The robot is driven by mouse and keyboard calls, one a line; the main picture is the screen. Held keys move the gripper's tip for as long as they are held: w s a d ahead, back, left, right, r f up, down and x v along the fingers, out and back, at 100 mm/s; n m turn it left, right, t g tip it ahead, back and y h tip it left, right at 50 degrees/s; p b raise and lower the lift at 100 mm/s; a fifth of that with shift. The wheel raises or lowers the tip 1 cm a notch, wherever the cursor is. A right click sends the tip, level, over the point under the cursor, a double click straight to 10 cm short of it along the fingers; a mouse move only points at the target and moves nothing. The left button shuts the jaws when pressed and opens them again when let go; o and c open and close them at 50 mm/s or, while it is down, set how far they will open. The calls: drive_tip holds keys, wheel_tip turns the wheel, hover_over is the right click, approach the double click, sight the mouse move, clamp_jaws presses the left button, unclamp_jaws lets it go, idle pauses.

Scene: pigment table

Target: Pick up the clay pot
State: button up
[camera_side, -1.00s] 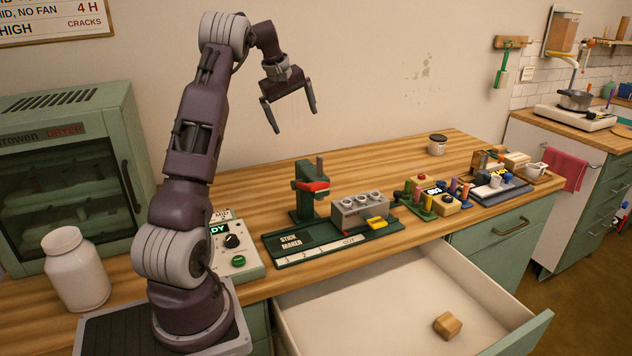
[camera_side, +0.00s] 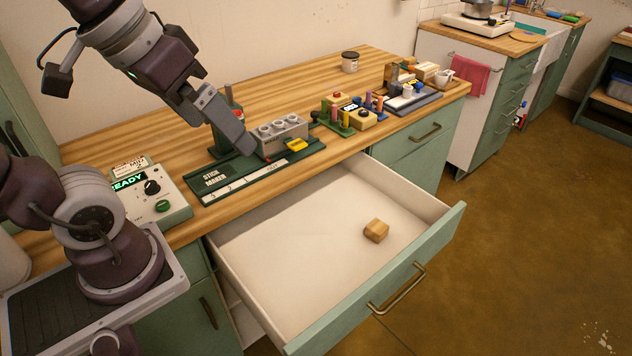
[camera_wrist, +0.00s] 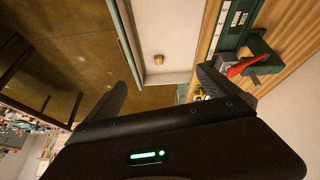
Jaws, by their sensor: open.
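I cannot surely tell which thing is the clay pot. A small pale jar with a dark lid (camera_side: 350,62) stands upright near the back of the wooden worktop, and a small white cup (camera_side: 443,77) stands at its far right end. My gripper (camera_wrist: 163,77) is open and empty, its two dark fingers wide apart in the wrist view. In the side view, a finger of it overlaps the green stick maker (camera_side: 222,181); I cannot tell whether they touch. The jar is well apart from my gripper.
An open drawer (camera_side: 290,262) juts out below the worktop, with a wooden block (camera_side: 376,230) inside. A grey block with round holes (camera_side: 283,130), colored pegs (camera_side: 337,115) and a control box (camera_side: 152,192) stand along the front. The worktop behind them is largely clear.

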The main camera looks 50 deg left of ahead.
drive_tip(key=s+f+m, duration=0.1)
drive_tip(key=s+d+f+m, duration=0.1)
drive_tip(key=s, duration=0.1)
drive_tip(key=shift+s+d+f, duration=0.15)
drive_tip(key=shift+s+f, duration=0.05)
drive_tip(key=shift+f, duration=0.1)
drive_tip(key=c, duration=0.5)
